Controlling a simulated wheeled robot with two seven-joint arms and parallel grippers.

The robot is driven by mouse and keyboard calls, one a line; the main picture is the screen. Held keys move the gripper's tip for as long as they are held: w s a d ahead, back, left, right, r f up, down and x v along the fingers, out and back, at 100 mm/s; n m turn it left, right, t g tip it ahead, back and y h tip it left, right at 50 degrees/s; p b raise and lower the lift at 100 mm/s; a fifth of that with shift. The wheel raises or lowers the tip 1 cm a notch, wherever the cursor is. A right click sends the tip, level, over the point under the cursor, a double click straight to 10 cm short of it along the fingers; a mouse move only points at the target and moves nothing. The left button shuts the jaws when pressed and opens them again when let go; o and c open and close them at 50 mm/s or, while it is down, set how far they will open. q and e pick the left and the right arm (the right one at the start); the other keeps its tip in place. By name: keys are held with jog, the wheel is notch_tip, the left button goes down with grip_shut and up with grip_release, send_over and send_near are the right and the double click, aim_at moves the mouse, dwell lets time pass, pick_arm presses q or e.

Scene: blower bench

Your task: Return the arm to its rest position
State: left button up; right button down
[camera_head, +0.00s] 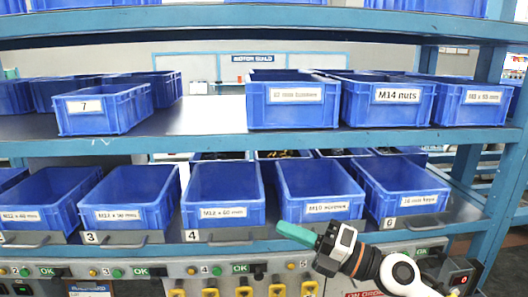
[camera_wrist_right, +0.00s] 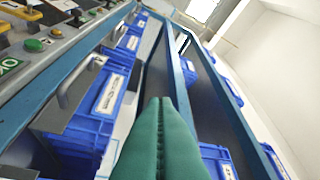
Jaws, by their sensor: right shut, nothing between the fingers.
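My right gripper (camera_head: 296,235) has green fingers and sits in front of the lower shelf's front edge, below the bin labelled M10. Its arm comes in from the lower right. In the right wrist view the green fingers (camera_wrist_right: 161,125) are pressed together, with nothing between them. My left gripper is not in view.
Blue bins (camera_head: 222,195) stand in a row on the lower shelf, above a panel with buttons and yellow parts (camera_head: 243,285). More blue bins (camera_head: 294,105) stand on the middle shelf (camera_head: 190,118). A blue upright (camera_head: 487,180) rises at the right.

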jog(key=s+d+f+m+t+h, duration=0.1)
jog(key=d+f+m+t+h, duration=0.5)
jog(key=m+h, duration=0.5)
jog(key=d+f+m+t+h, duration=0.5)
jog(key=d+m+h, duration=0.15)
jog(key=m, duration=0.95)
jog(key=s+d+f+m+g+h, duration=0.35)
jog(key=s+f+g, duration=0.2)
jog(key=f, duration=0.55)
jog(key=s+f+m+g+y, duration=0.1)
jog(key=s+f+m+g, duration=0.1)
jog(key=s+f+g, duration=0.6)
jog(key=s+f+m+g+y, duration=0.15)
jog(key=s+f, duration=0.35)
jog(key=s, duration=0.8)
notch_tip(320, 180, down, 26)
jog(key=s+g, duration=0.1)
jog(key=g, duration=0.1)
jog(key=s+d+f+g+b, duration=0.1)
jog(key=s+d+f, duration=0.1)
jog(key=s+f, duration=1.4)
jog(key=shift+s+d+n, duration=0.15)
jog(key=shift+s+n, duration=0.05)
jog(key=shift+n, duration=0.1)
